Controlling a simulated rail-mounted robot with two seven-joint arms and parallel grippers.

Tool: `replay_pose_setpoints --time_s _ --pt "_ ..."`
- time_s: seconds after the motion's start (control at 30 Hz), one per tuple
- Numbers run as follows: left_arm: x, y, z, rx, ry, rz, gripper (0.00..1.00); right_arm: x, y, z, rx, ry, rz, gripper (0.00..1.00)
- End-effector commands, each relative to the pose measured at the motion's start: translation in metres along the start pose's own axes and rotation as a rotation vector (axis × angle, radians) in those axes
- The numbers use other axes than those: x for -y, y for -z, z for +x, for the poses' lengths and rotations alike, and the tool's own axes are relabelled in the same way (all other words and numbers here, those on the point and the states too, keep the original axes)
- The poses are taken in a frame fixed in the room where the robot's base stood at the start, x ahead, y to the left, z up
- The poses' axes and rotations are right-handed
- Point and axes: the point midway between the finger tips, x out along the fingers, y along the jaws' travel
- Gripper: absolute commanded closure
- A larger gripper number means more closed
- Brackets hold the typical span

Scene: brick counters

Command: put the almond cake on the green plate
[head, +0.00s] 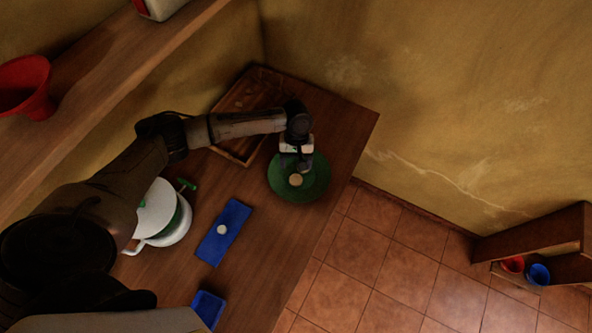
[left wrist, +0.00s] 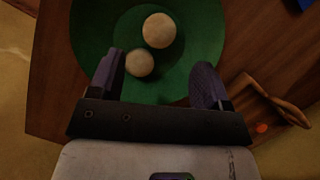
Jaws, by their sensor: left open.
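The green plate (head: 317,185) lies on the wooden counter near its right edge. In the head view one pale round cake (head: 296,180) shows on it, just below my left gripper (head: 302,168). The left wrist view shows two pale round cakes on the green plate (left wrist: 90,30): one farther out (left wrist: 159,30), and one (left wrist: 139,63) near the left finger. I cannot tell which is the almond cake. My left gripper (left wrist: 157,80) is open over the plate, with nothing held between its fingers. My right gripper is not in view.
A blue mat (head: 213,248) with a small pale round item (head: 222,229) lies left of the plate. A white pot (head: 172,221), a wooden tray (head: 233,104) and a blue dish (head: 208,307) are also on the counter. A shelf (head: 110,72) runs along the upper left.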

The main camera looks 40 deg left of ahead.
Motion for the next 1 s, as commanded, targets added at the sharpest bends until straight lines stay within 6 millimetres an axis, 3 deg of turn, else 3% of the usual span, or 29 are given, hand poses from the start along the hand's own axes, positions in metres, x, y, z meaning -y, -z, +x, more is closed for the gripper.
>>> replay_pose_setpoints --time_s 0.23,0.57,0.67,0.77,0.9,1.0 --pt "0.0 0.0 -0.036 -0.001 -0.002 -0.001 0.29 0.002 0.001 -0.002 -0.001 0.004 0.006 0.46" --pt "0.0 -0.001 -0.05 0.0 0.0 0.003 0.29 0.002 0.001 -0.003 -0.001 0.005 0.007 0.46" --pt "-0.004 -0.01 -0.039 0.0 -0.001 0.047 0.29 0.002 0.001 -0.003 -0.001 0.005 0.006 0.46" --pt "-0.013 -0.034 -0.015 -0.009 -0.011 0.17 0.29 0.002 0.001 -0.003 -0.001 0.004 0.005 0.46" --pt "-0.028 -0.089 0.03 -0.05 -0.062 0.435 0.29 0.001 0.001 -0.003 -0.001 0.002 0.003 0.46" --pt "-0.034 -0.131 0.053 -0.108 -0.121 0.613 0.29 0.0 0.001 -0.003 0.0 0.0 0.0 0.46"
